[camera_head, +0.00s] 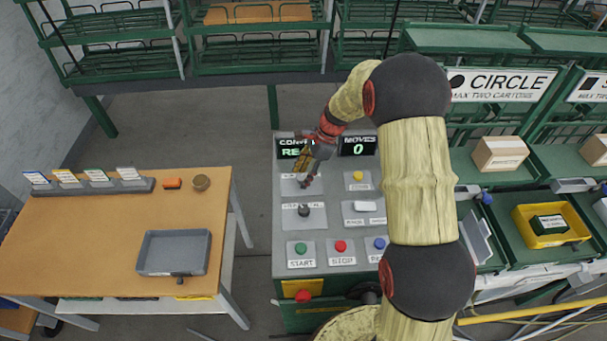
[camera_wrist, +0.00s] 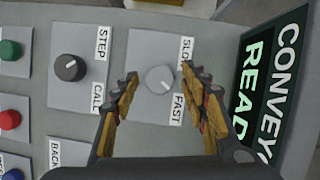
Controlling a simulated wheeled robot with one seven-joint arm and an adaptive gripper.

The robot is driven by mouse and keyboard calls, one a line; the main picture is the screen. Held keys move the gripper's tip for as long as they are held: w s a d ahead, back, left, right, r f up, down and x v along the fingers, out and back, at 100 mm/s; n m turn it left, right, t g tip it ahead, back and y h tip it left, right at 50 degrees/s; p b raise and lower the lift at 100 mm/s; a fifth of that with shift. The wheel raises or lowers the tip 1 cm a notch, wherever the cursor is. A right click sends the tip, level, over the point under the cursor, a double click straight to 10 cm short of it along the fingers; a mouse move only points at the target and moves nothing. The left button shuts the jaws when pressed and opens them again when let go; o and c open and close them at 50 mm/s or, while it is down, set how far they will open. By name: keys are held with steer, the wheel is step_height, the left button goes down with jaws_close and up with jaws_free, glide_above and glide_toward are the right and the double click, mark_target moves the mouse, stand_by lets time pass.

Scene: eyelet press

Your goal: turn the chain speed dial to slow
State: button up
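The chain speed dial (camera_wrist: 160,79) is a round light-grey knob on a grey plate, with SLOW and FAST labels to its right in the wrist view. A pale mark on the knob seems to point down-right, towards the FAST label. My gripper (camera_wrist: 160,88) is open, with one yellow-and-black finger on each side of the dial. I see a gap between each finger and the knob; how deep the fingertips reach is not clear. In the head view my gripper (camera_head: 306,178) is over the upper left of the control panel (camera_head: 330,222) and hides the dial.
A black STEP/CALL dial (camera_wrist: 69,68) stands beside it, with green (camera_wrist: 10,50) and red (camera_wrist: 9,119) buttons beyond. The conveyor display (camera_wrist: 270,85) is close to the right finger. In the head view, a wooden table (camera_head: 95,215) stands left, across a floor gap.

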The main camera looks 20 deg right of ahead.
steer(key=shift+c, duration=1.1)
steer(key=c, duration=0.8)
steer(key=shift+n, duration=0.3)
steer(key=shift+w+r+n+g+p, duration=0.1)
steer(key=shift+n+g+p, duration=0.5)
steer(key=shift+n+p, duration=0.55)
steer(key=n+g+p, duration=0.1)
steer(key=n, duration=0.2)
steer(key=shift+w+n+h, duration=0.1)
steer(key=shift+n+h, duration=0.25)
steer(key=shift+h, duration=0.05)
steer(key=n+g+p, duration=0.1)
steer(key=n, duration=0.2)
steer(key=shift+w+a+n+h, duration=0.1)
steer(key=shift+n+h, duration=0.2)
steer(key=shift+h, duration=0.1)
steer(key=shift+a+n+g+h+p, duration=0.1)
steer(key=shift+n+g+h+p, duration=0.5)
steer(key=shift+n, duration=1.3)
